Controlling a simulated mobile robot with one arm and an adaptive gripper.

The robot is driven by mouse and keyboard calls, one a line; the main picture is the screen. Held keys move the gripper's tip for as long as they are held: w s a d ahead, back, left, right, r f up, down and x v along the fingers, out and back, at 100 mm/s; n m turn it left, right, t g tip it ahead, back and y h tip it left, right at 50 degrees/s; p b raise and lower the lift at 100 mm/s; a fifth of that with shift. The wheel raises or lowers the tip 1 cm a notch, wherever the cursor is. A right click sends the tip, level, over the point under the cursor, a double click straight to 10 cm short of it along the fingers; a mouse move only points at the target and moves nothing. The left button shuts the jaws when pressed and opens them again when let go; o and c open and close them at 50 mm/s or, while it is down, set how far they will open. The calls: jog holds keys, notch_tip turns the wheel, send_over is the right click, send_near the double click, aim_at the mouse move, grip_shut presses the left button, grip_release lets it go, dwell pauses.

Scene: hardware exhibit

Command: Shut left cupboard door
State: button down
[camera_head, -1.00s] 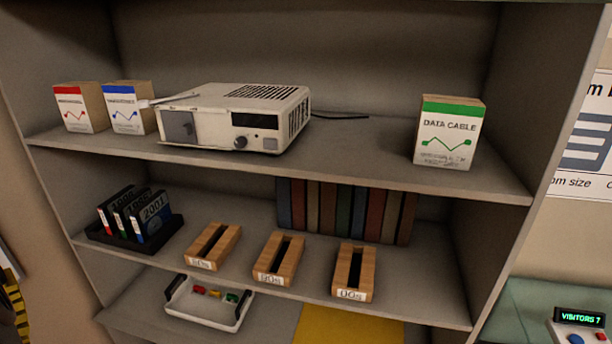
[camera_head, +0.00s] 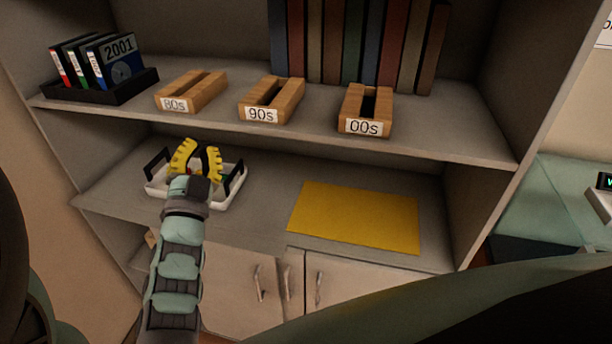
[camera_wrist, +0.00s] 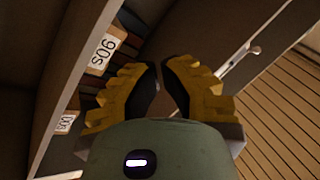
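Pale cupboard doors stand under the shelves in the head view. The left door (camera_head: 232,285) has a silver handle (camera_head: 259,283) near its right edge. A narrow panel with another handle lies beside it, then the right door (camera_head: 360,295) with its own handle. My arm covers part of the left door, so how far it stands open is unclear. My gripper (camera_head: 197,158) has yellow fingers, spread and empty, over the white tray in the head view, above the doors. The wrist view shows the open fingers (camera_wrist: 160,88) and a grey panel with a handle (camera_wrist: 252,50) to their right.
The white tray (camera_head: 222,198) and a yellow sheet (camera_head: 355,220) lie on the lower shelf. Wooden blocks marked 80s (camera_head: 190,92), 90s (camera_head: 272,100) and 00s (camera_head: 366,110) stand on the shelf above. A teal surface (camera_head: 545,200) is at the right.

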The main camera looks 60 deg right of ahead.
jog(key=s+d+f+m+g+y+b, duration=0.1)
jog(key=s+d+f+y+b, duration=0.15)
jog(key=f+b, duration=0.75)
jog(key=s+d+f+m+g+y+b, duration=0.1)
jog(key=s+d+f+m+y+b, duration=0.15)
jog(key=f+b, duration=0.75)
jog(key=s+d+f+m+g+y+b, duration=0.1)
jog(key=s+d+f+b, duration=0.3)
jog(key=f, duration=1.3)
jog(key=n+t+y+b, duration=0.3)
jog(key=t+y+b, duration=0.3)
jog(key=b, duration=1.9)
send_near(265, 294)
jog(key=shift+m+g+y, duration=0.25)
jog(key=shift+g+y, duration=0.15)
jog(key=shift+g, duration=0.1)
jog(key=x, duration=0.2)
jog(key=b+x, duration=0.1)
jog(key=x, duration=0.1)
jog(key=r+x, duration=0.1)
jog(key=x, duration=0.1)
jog(key=shift+d, duration=0.1)
jog(key=shift+w, duration=0.1)
